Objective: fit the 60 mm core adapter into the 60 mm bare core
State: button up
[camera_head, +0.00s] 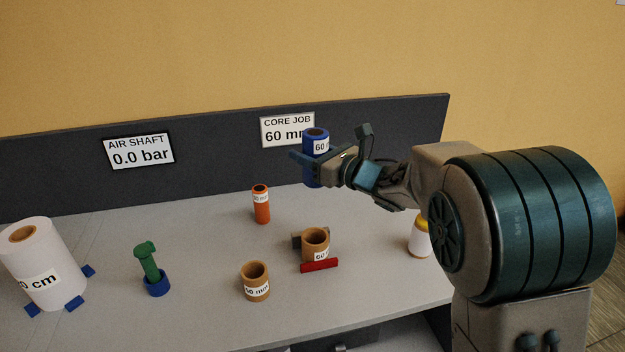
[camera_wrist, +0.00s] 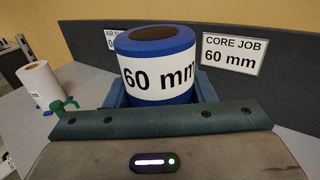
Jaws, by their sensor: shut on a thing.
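The blue 60 mm core adapter (camera_head: 309,173) has a white band and a dark hole in its top. My gripper (camera_head: 325,176) is shut on it and holds it upright in the air, high above the table's back part. In the wrist view the adapter (camera_wrist: 158,47) stands between the jaws with its "60 mm" label facing the camera. The 60 mm bare core (camera_head: 316,238), a brown open tube labelled "60", stands upright on the table, below the adapter in the head view. A red bar (camera_head: 320,266) lies at its front and a grey-brown block (camera_head: 297,241) behind its left side.
Another brown core (camera_head: 255,275) stands front left, its label's first digit unclear. A dark panel (camera_head: 220,145) with signs edges the back.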

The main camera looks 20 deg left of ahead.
jog(key=shift+w+d+f+b, duration=0.2)
jog(key=shift+w+f+b, duration=0.6)
jog(key=shift+f, duration=0.15)
jog(key=shift+s+a+f+b, duration=0.15)
jog(key=shift+s+f+b, duration=0.1)
jog(key=shift+s+b, duration=0.2)
jog(key=shift+s+a+f+b, duration=0.15)
jog(key=shift+s+f+b, duration=0.05)
jog(key=shift+s+b, duration=0.2)
notch_tip(320, 180, down, 7)
jog(key=b, duration=0.6)
jog(key=shift+w+b, duration=0.2)
jog(key=shift+b, duration=0.2)
jog(key=shift+d+f+b, duration=0.15)
jog(key=shift+b, duration=0.6)
notch_tip(320, 180, down, 6)
jog(key=b, duration=0.7)
jog(key=shift+r, duration=0.2)
jog(key=shift+b, duration=1.95)
jog(key=shift+f+b, duration=1.95)
jog(key=shift+b, duration=0.55)
